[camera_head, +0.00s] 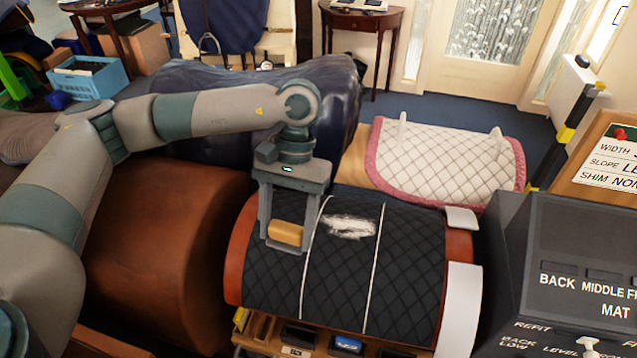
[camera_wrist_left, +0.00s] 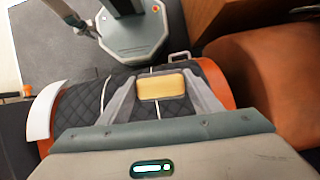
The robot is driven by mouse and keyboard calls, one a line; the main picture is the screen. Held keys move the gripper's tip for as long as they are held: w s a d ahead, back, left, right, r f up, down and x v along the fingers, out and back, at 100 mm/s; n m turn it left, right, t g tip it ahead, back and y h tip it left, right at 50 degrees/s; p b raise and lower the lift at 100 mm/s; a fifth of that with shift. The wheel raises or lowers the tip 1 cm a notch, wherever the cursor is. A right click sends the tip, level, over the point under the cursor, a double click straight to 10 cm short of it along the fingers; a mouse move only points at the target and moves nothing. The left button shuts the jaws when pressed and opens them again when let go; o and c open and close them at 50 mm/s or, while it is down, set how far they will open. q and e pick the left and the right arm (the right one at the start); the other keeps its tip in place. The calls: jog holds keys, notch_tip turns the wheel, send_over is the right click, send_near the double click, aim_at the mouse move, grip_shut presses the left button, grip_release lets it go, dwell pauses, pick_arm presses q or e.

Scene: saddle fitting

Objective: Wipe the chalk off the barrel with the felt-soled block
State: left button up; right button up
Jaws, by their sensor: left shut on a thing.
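The barrel (camera_head: 400,262) is wrapped in black quilted cloth with two thin white lines across it, and has orange-brown ends. A white chalk smear (camera_head: 350,226) lies on its upper face between the two lines. My left gripper (camera_head: 283,243) is shut on a tan block (camera_head: 285,232), left of the left line and of the chalk. The block also shows between the fingers in the left wrist view (camera_wrist_left: 161,86). Its felt sole is hidden, and I cannot tell whether it touches the cloth. My right gripper is not in view.
A large brown leather barrel (camera_head: 160,240) stands to the left, under my left arm. A white quilted pad with pink edging (camera_head: 440,160) lies behind. A dark grey box labelled MAT (camera_head: 570,270) stands to the right. A wooden tray (camera_head: 265,332) sits below the front.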

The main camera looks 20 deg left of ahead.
pick_arm(q)
jog(key=shift+w+d+f+n+h+b, duration=0.2)
jog(key=shift+w+n, duration=0.15)
jog(key=shift+n, duration=0.15)
jog(key=shift+w+d+f+n+h+b, duration=0.1)
jog(key=shift+w+d+n+h, duration=0.1)
jog(key=shift+w+n, duration=0.25)
jog(key=w+d+n+t+h+b, duration=0.1)
jog(key=w+n+t+h+b, duration=0.2)
jog(key=w+n, duration=0.8)
jog(key=n+t, duration=0.1)
jog(key=n, duration=0.4)
jog(key=shift+w+h, duration=0.15)
jog(key=shift+h, duration=0.25)
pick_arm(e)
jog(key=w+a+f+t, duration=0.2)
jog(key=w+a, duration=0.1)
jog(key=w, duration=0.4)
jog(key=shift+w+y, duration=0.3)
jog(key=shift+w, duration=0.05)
